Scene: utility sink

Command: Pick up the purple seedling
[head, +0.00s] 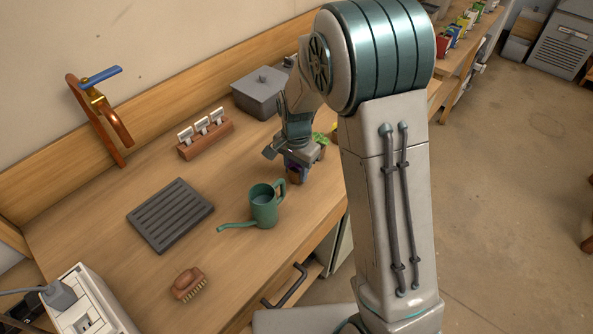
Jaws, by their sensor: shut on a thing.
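My gripper (299,162) is over the wooden bench, behind the green watering can, pointing down. It is shut on the purple seedling (294,172), a small dark purple plant in a brown pot, which shows just below the jaws. The gripper covers much of the seedling. I cannot tell whether the pot touches the bench top.
A green plant (320,139) stands close behind my gripper, partly hidden. The watering can (263,207) is in front. A grey slatted tray (170,215), a brush (188,284), a wooden label holder (206,140) and a grey lidded box (262,93) stand around.

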